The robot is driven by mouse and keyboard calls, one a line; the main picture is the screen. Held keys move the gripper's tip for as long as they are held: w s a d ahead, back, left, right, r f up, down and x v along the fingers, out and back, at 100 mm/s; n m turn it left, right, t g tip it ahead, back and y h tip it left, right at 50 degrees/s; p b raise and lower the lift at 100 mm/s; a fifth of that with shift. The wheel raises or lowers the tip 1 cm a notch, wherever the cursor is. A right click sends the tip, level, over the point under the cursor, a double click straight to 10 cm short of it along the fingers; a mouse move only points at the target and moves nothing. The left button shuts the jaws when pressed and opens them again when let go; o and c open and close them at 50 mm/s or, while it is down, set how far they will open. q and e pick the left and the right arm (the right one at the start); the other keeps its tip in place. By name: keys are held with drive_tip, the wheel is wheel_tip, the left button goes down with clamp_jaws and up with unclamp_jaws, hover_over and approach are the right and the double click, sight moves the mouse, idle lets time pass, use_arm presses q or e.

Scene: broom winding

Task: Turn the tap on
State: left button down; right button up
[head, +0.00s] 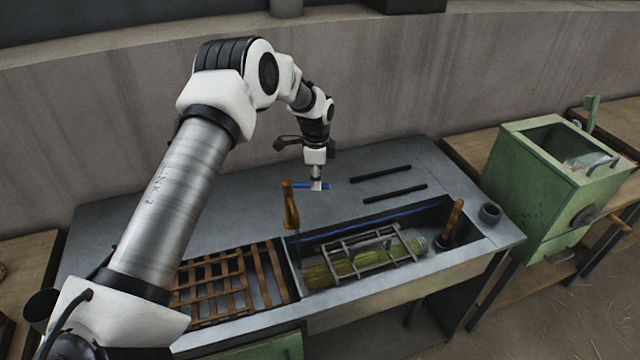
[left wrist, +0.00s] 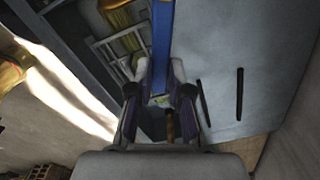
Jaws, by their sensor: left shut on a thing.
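The tap is a brass-coloured upright spout (head: 290,206) at the left back corner of the basin. A blue lever (head: 300,185) sticks out to the right from its top. My left gripper (head: 317,184) points down behind the basin and is shut on the lever's right end. In the left wrist view, the blue lever (left wrist: 162,45) runs up from between the two fingers of the same gripper (left wrist: 160,97). The fingertips are partly in shadow there. I see no water at the spout. My right gripper does not show.
The metal bench (head: 230,211) has a sunken basin with a straw broom head (head: 352,268) under a grey wire frame (head: 372,248). A brown wooden rack (head: 222,288) lies at left. Two black bars (head: 393,194) lie at the back right. A green machine (head: 545,185) stands at right.

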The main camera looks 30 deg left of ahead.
use_arm(q)
drive_tip(key=s+m, duration=0.7)
drive_tip(key=m, duration=0.2)
drive_tip(key=shift+d+f+m, duration=0.3)
drive_tip(key=shift+d, duration=0.1)
drive_tip(key=c, duration=1.2)
unclamp_jaws()
drive_tip(key=shift+o, duration=0.6)
drive_tip(key=shift+w, duration=0.25)
wheel_tip(320, 180, up, 12)
